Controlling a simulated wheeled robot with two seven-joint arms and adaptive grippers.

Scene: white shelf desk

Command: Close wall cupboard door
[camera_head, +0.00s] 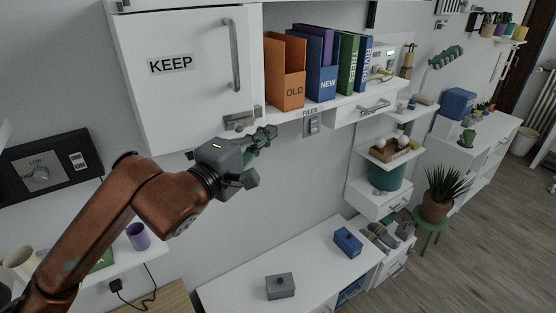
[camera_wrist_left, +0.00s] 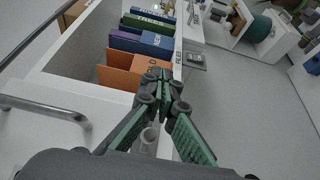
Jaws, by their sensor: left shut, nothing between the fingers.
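The white wall cupboard door (camera_head: 188,100), labelled KEEP and with a vertical grey bar handle (camera_head: 234,54), is at the upper left of the head view. It looks flush or nearly flush with the cupboard; I cannot tell if it is fully closed. A metal latch (camera_head: 239,121) sits at its lower right corner. My left gripper (camera_head: 268,136) is shut and empty, just below and right of that corner. In the left wrist view the shut fingers (camera_wrist_left: 165,80) are in front of the orange file box, and the door handle (camera_wrist_left: 45,108) shows at the left. My right gripper is not in view.
An open shelf right of the door holds an orange box (camera_head: 285,72), a blue box (camera_head: 321,78) and more files. A desk surface (camera_head: 310,262) below bears a grey box (camera_head: 281,287) and a blue box (camera_head: 347,241).

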